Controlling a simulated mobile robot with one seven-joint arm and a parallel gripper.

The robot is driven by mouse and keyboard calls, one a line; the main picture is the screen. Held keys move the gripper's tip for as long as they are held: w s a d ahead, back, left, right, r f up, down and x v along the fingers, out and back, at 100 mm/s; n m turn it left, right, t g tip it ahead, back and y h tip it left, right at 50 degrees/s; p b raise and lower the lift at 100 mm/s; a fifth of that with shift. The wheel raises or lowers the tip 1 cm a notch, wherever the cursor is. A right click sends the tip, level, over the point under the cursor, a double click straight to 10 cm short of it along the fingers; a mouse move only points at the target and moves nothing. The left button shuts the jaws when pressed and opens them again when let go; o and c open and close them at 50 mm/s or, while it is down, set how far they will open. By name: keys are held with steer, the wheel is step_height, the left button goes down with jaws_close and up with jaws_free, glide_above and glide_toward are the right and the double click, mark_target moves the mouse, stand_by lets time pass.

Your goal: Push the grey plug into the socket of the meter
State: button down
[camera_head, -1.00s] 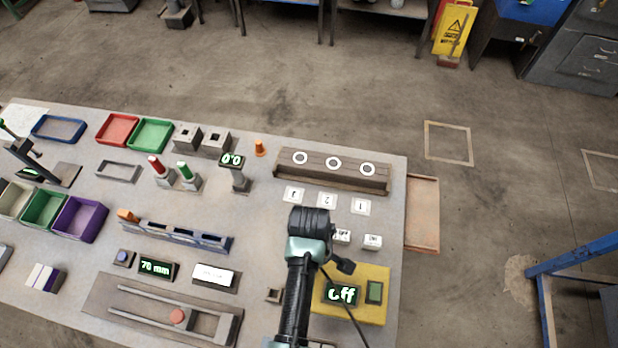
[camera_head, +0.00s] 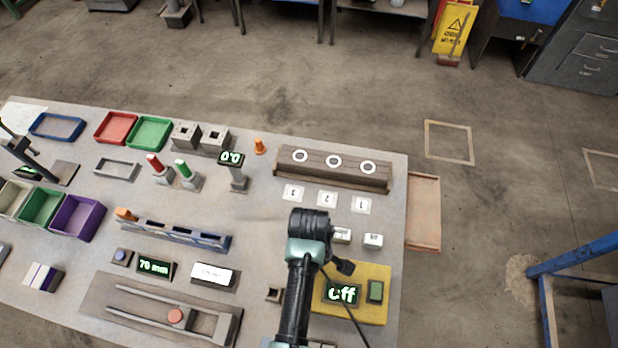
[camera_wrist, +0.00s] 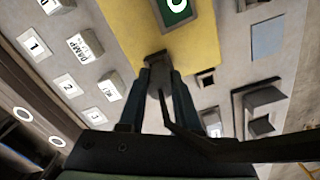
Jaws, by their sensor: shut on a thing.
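The meter is a yellow panel (camera_head: 375,312) with a dark display (camera_head: 343,293) reading "off"; its edge also shows in the wrist view (camera_wrist: 128,25). My gripper (camera_wrist: 160,88) is shut on the grey plug (camera_wrist: 157,76), at the yellow panel's edge. A dark cable (camera_wrist: 172,112) runs from the plug to the lower right. A small grey block with a dark opening (camera_wrist: 205,78), possibly the socket, stands beside the panel, to the right of the plug and apart from it. It also shows in the head view (camera_head: 273,295).
Small white labelled blocks (camera_head: 373,241) stand just beyond the meter. Number cards (camera_head: 327,199) lie before a long brown block with white rings (camera_head: 388,184). A slotted grey board (camera_head: 160,310) lies to the left. A tray (camera_head: 423,243) is beside the table's right edge.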

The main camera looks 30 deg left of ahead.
stand_by(0.3)
steer(key=c, duration=0.5)
jaws_free()
step_height(320, 180, up, 13)
steer(key=shift+f+b, duration=0.1)
steer(key=shift+b, duration=0.45)
